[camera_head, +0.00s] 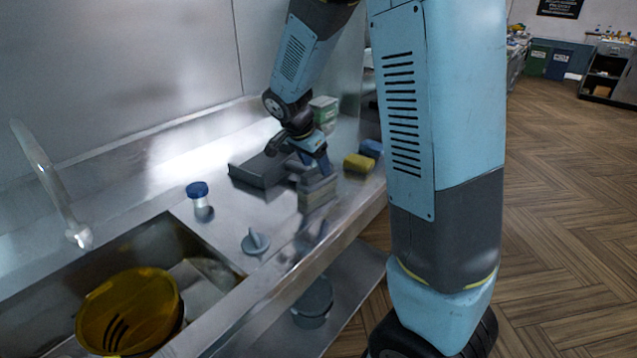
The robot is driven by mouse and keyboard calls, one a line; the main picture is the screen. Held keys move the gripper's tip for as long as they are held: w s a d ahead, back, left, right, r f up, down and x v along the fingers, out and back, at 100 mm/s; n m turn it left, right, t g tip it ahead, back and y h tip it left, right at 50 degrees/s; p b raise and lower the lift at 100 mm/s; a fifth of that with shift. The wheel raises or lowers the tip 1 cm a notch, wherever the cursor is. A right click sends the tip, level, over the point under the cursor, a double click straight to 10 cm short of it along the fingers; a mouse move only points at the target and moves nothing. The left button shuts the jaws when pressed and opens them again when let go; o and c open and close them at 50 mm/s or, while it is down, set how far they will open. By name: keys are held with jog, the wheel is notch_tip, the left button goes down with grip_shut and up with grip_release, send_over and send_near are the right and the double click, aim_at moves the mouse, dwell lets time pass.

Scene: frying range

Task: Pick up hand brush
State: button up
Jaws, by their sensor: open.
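A grey block-shaped thing with a paler lower part, which looks like the hand brush (318,193), rests on the steel counter near its front edge. My gripper (316,164) points down from above, right over it. Its blue fingers are open, with the top of the brush just below or between them. I cannot tell whether the fingers touch it. The fingers and wrist hide part of the brush's upper side.
A dark tray (258,172) lies just left of my gripper. Yellow (358,163) and blue (371,148) sponges lie to the right, a green-and-white box (323,108) behind. A blue-capped bottle (200,205) and grey knobbed lid (255,243) stand near the sink, which holds a yellow colander (131,306).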

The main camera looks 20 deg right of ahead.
aim_at(317, 169)
jog(key=shift+x, duration=2.65)
jog(key=shift+w+a, duration=0.1)
jog(key=shift+f, duration=0.25)
jog(key=c, duration=0.8)
jog(key=shift+r, duration=0.1)
